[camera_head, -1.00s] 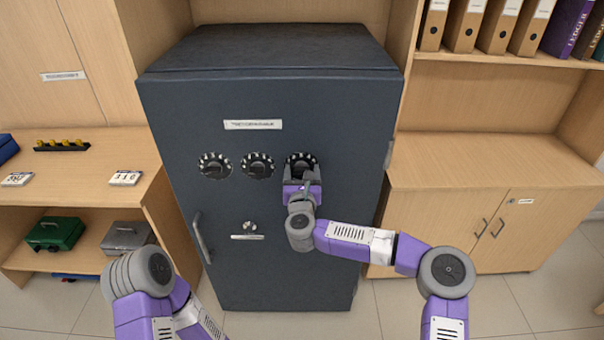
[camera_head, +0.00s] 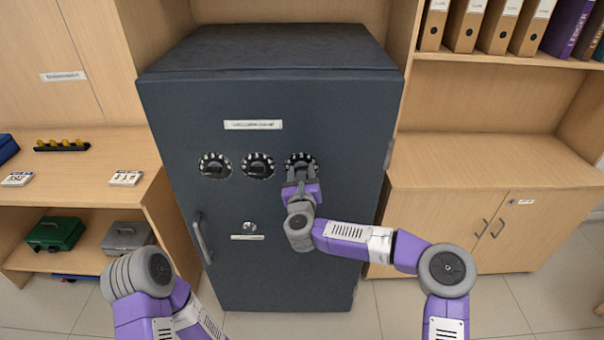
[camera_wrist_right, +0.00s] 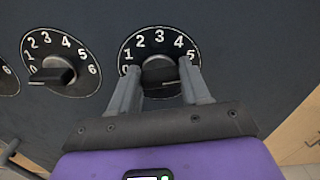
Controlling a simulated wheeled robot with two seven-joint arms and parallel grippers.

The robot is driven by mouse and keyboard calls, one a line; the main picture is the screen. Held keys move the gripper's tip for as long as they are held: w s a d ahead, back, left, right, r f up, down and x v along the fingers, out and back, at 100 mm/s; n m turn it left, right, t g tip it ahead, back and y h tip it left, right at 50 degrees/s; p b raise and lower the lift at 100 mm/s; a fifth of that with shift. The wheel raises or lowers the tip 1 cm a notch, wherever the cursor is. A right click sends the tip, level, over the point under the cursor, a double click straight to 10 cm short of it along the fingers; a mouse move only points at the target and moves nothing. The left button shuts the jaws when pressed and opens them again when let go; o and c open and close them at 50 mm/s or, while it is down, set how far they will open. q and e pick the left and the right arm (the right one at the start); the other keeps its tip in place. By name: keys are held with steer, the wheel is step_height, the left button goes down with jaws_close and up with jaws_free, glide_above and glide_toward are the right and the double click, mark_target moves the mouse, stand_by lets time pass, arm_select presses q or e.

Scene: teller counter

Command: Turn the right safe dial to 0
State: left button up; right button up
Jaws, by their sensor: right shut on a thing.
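The dark safe (camera_head: 330,110) stands upright with three dials in a row on its door. The right dial (camera_head: 300,160) is partly covered by my right gripper (camera_head: 301,174). In the right wrist view the right dial (camera_wrist_right: 158,44) shows numbers 0 to 5 on its plate, and my right gripper (camera_wrist_right: 160,85) is shut on its black knob, one finger on each side. The pointer of the knob cannot be made out. The middle dial (camera_head: 258,166) and left dial (camera_head: 214,166) are free. My left arm shows at lower left, but its gripper is not in view.
The safe door has a handle (camera_head: 202,238) and a small lock knob (camera_head: 250,227) below the dials. A wooden shelf (camera_head: 85,150) stands to the left and a wooden cabinet (camera_head: 470,165) to the right. Floor shows in front.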

steer(key=shift+a+f+n+p, duration=0.15)
steer(key=shift+n+p, duration=0.5)
steer(key=shift+n, duration=4.95)
steer(key=shift+d+f+n+p, duration=0.15)
steer(key=shift+n+p, duration=0.55)
steer(key=shift+n, duration=4.9)
steer(key=shift+a+f+n+p, duration=0.2)
steer(key=shift+n+p, duration=0.45)
steer(key=shift+n, duration=4.95)
steer(key=shift+d, duration=0.1)
steer(key=o, duration=1.1)
steer(key=shift+c, duration=0.2)
